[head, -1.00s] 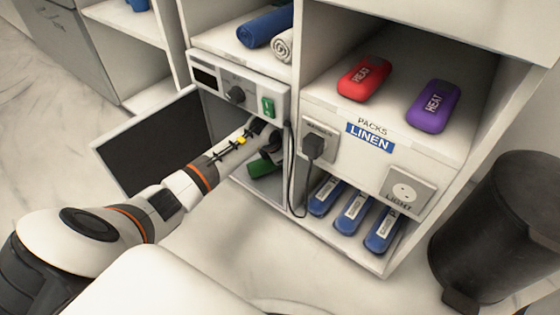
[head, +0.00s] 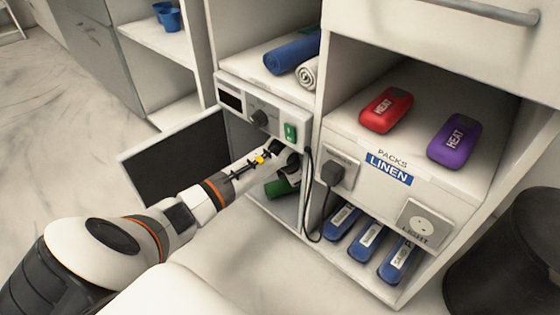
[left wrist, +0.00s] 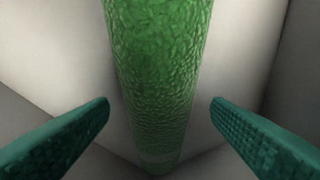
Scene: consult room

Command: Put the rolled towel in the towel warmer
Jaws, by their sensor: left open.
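The rolled green towel (head: 280,187) lies low inside the towel warmer (head: 262,108), partly hidden by my left arm. In the left wrist view the green towel (left wrist: 155,70) runs down the picture between the two teal fingers, with a gap on each side. My left gripper (left wrist: 161,103) is open and not closed on the towel. In the head view my left gripper (head: 288,165) reaches into the warmer's opening; its fingertips are hard to make out. The warmer's dark door (head: 178,153) stands open to the left. My right gripper is not in view.
A blue rolled towel (head: 292,53) and a white one (head: 308,72) lie on the shelf above. A red pack (head: 386,109) and a purple pack (head: 455,141) sit to the right. A black cord (head: 312,200) hangs beside the opening. A dark bin (head: 510,260) stands at right.

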